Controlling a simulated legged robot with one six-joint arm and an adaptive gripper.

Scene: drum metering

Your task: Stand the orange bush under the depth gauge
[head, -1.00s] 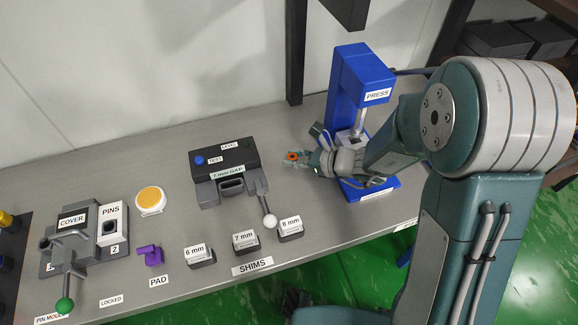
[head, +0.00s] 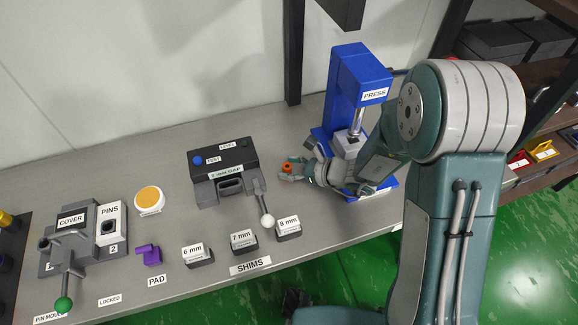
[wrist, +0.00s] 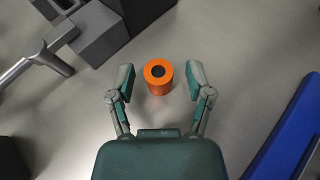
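The orange bush (head: 287,168) is a short cylinder with a dark hole in its top. It stands upright on the grey bench, between the dark gap block and the blue press. In the wrist view the bush (wrist: 158,82) is between the fingertips of my gripper (wrist: 161,82), with a clear gap on each side. My gripper (head: 291,173) is open and low over the bench, reaching in from the right. Nothing labelled as a depth gauge can be made out in these views.
The blue press (head: 358,85) stands right of the bush, close to my wrist. The dark gap block (head: 222,160) with its white-knobbed lever (head: 266,220) is to the left. Several shim blocks (head: 243,243) line the front. A cover fixture (head: 72,235) sits far left.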

